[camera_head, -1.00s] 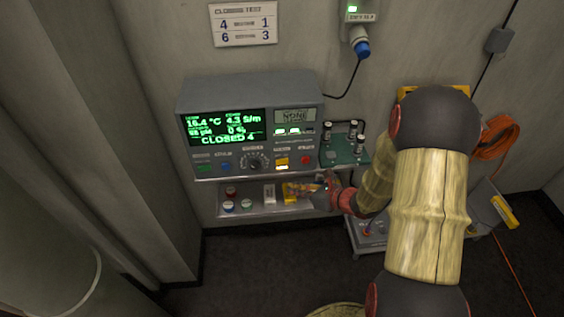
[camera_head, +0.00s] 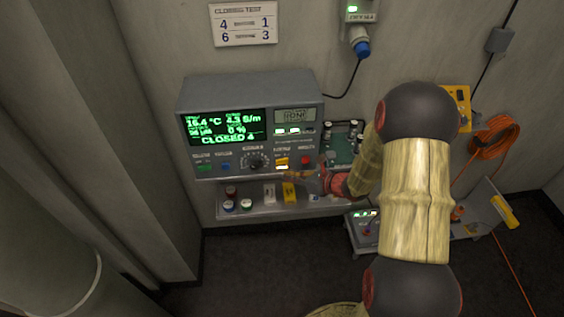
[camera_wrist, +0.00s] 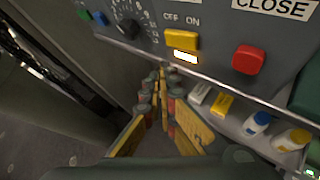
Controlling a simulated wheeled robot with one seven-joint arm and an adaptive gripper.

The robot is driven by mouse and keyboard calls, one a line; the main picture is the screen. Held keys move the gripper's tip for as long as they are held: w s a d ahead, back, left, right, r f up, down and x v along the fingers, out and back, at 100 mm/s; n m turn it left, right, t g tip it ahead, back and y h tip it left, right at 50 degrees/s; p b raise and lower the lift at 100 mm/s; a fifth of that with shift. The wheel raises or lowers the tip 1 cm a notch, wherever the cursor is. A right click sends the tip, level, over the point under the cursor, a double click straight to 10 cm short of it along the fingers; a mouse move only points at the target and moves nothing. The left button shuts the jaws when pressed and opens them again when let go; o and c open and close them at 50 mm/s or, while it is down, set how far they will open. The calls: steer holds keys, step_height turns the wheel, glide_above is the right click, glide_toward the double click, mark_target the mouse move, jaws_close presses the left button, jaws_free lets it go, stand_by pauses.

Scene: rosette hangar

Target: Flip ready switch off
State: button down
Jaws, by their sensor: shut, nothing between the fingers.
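The yellow rocker switch (camera_wrist: 182,40) is on the front of the grey console (camera_head: 190,98), under the OFF and ON labels in the wrist view. A bright white lit strip (camera_wrist: 186,57) is just below it. In the head view the switch (camera_head: 282,161) is small, and its label cannot be read. My gripper (camera_wrist: 164,74) is shut and empty, its fingertips just below and slightly left of the switch. In the head view my gripper (camera_head: 292,175) is close to the console's lower edge. I cannot tell whether it touches the panel.
A red button (camera_wrist: 248,59) is right of the switch, and a black dial (camera_wrist: 127,27) is left. Below, a shelf (camera_head: 258,211) holds a white and a yellow block (camera_head: 289,192) and small jars. A green circuit board (camera_head: 340,150) is right of the console.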

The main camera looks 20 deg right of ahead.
steer(key=shift+w+d, duration=0.2)
steer(key=shift+w, duration=1.25)
steer(key=shift+w, duration=0.15)
stand_by(0.3)
steer(key=shift+w, duration=0.25)
stand_by(0.6)
steer(key=shift+s, duration=0.4)
steer(key=s, duration=0.5)
steer(key=shift+a+b, duration=0.3)
steer(key=shift+a, duration=0.05)
